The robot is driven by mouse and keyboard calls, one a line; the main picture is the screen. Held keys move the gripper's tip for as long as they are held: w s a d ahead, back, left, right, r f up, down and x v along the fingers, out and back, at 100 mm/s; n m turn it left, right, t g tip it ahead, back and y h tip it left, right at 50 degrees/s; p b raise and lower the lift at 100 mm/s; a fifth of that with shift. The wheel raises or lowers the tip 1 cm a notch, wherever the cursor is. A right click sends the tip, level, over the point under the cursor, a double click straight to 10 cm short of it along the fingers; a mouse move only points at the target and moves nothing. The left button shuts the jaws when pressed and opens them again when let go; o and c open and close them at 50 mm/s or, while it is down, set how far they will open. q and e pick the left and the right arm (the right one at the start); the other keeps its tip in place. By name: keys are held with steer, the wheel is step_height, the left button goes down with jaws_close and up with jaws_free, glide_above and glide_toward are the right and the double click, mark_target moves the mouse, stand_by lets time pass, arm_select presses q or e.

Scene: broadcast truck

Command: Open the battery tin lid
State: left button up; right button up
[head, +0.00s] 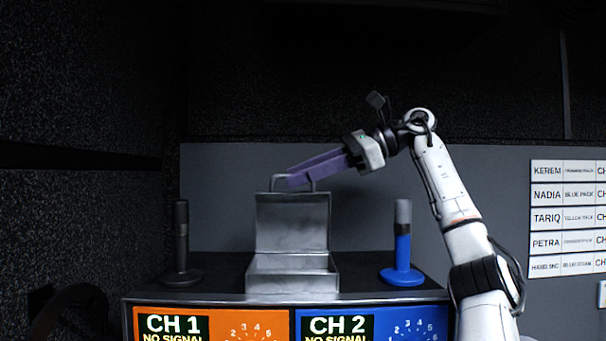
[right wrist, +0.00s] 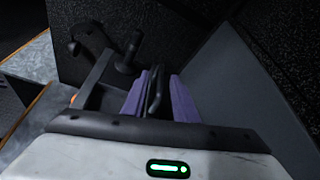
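The battery tin (head: 292,273) is a grey metal box on the console top, in the middle of the head view. Its lid (head: 291,222) stands about upright at the back of the box, so the tin is open. A handle (head: 276,184) rises from the lid's top edge; it also shows between the purple fingers in the right wrist view (right wrist: 155,92). My right gripper (head: 299,176) reaches in from the right, its purple fingers close together on either side of the handle and apparently shut on it. My left gripper is not in view.
A black microphone on a stand (head: 181,246) is left of the tin, and a blue one (head: 402,248) is right of it. CH 1 (head: 213,324) and CH 2 (head: 376,324) panels face the front. A name board (head: 568,219) hangs on the right wall.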

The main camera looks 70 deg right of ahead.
steer(key=p+v, duration=0.1)
steer(key=v, duration=0.9)
steer(key=shift+p, duration=0.35)
steer(key=shift+s+r, duration=0.1)
steer(key=shift+s, duration=0.05)
